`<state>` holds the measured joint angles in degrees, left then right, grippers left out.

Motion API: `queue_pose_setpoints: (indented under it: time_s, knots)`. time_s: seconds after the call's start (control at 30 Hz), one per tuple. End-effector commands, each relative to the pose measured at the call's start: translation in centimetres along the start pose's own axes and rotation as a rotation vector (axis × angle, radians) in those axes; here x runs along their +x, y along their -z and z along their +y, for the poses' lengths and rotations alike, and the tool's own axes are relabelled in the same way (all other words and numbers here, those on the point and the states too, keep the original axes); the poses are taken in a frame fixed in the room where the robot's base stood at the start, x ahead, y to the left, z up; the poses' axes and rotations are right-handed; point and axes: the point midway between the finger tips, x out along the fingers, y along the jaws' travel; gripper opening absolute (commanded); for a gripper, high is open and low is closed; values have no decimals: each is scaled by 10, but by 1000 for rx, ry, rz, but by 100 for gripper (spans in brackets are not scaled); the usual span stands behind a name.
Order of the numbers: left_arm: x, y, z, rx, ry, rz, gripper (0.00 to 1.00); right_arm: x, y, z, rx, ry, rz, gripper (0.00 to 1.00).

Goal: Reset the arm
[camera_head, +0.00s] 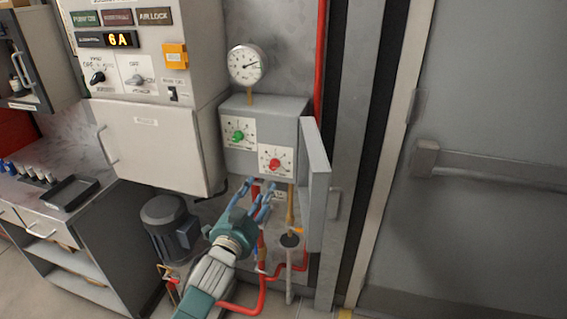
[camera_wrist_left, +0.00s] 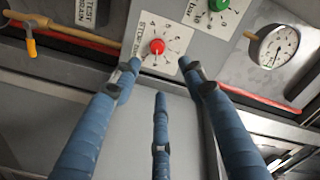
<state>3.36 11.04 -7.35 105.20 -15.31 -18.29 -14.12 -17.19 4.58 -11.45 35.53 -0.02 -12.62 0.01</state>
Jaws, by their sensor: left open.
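My left gripper (camera_head: 258,194) is teal with blue fingers and sits just below the grey control box (camera_head: 232,104). In the left wrist view its blue fingers (camera_wrist_left: 160,95) are spread apart with nothing between them. The red knob (camera_head: 275,165) on its white dial plate is a little above the fingertips, and it also shows between them in the left wrist view (camera_wrist_left: 157,46). A gap to the knob seems to remain, but the exact distance is hard to tell. The green knob (camera_head: 237,136) is up and to the left. My right gripper is not in view.
The box's grey door (camera_head: 315,185) stands open just right of the gripper. A pressure gauge (camera_head: 246,64) is above the box. Red pipes (camera_head: 262,290) and a dark motor (camera_head: 171,228) lie below and left. A white cabinet (camera_head: 150,145) is at the left, a large grey door (camera_head: 480,230) at the right.

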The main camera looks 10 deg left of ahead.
Motion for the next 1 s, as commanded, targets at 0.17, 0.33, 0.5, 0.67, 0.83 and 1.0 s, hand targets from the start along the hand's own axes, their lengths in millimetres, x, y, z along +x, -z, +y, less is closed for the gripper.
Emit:
queue_pose_setpoints:
  time_s: [0.17, 0.33, 0.5, 0.67, 0.83, 1.0]
  knots:
    - [-1, -23, 19, -16, -31, -40, 42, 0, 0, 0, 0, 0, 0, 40]
    - [-16, -103, 85, -76, -135, -181, 42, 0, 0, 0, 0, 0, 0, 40]
    - [-60, -199, 165, -150, -253, -365, 42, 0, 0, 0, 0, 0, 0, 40]
    - [-123, -279, 234, -215, -350, -539, 42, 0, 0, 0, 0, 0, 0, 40]
    - [-212, -352, 298, -277, -441, -729, 42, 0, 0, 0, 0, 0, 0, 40]
    - [-317, -409, 351, -333, -518, -922, 42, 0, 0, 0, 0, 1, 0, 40]
